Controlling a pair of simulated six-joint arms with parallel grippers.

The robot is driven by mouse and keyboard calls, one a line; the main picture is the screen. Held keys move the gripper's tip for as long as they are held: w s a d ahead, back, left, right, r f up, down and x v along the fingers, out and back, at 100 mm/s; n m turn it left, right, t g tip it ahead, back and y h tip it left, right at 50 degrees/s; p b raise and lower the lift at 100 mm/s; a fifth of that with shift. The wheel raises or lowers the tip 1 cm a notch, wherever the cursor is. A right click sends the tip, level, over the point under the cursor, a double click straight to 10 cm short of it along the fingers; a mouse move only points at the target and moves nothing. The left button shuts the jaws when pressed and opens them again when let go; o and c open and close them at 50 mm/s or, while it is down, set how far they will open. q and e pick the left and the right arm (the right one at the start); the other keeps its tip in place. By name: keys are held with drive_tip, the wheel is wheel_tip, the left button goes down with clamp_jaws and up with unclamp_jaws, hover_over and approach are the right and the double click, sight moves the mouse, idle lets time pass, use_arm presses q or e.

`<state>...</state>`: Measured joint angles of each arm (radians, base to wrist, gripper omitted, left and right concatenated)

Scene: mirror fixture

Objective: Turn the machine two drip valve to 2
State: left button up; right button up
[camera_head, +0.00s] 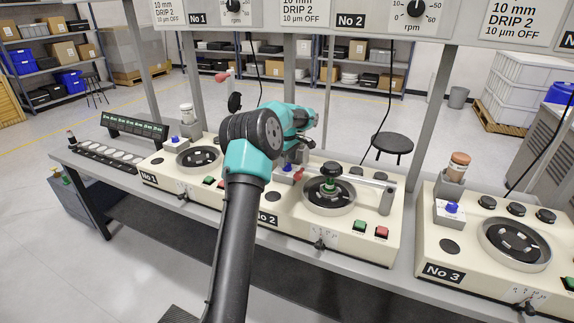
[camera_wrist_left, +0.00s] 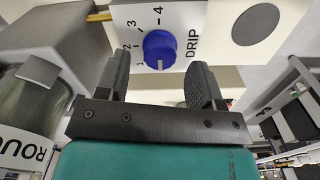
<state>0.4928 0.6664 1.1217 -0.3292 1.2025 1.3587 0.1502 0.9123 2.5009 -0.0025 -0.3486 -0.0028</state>
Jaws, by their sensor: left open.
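The machine two drip valve is a blue knob (camera_wrist_left: 160,48) on a white plate marked 1 to 4 and DRIP. Its white mark points toward the bottom of the left wrist view, close to the 1 side. In the head view the knob (camera_head: 287,168) is partly hidden by my left arm. My left gripper (camera_head: 297,154) is above the machine's left part. In the left wrist view my left gripper (camera_wrist_left: 160,66) is open, with one finger to each side of the knob in the picture. I cannot tell whether the fingers touch it. My right gripper is not in view.
Machine two has a round plate (camera_head: 346,198), a lever arm (camera_head: 388,197) and green and red buttons. A jar (camera_wrist_left: 35,98) stands close to the left finger in the wrist view. Machine three (camera_head: 436,245) stands to the right, machine one (camera_head: 152,166) to the left.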

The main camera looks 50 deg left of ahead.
use_arm(q)
drive_tip(key=shift+f, duration=1.3)
drive_tip(key=shift+c, duration=0.2)
drive_tip(key=c, duration=0.9)
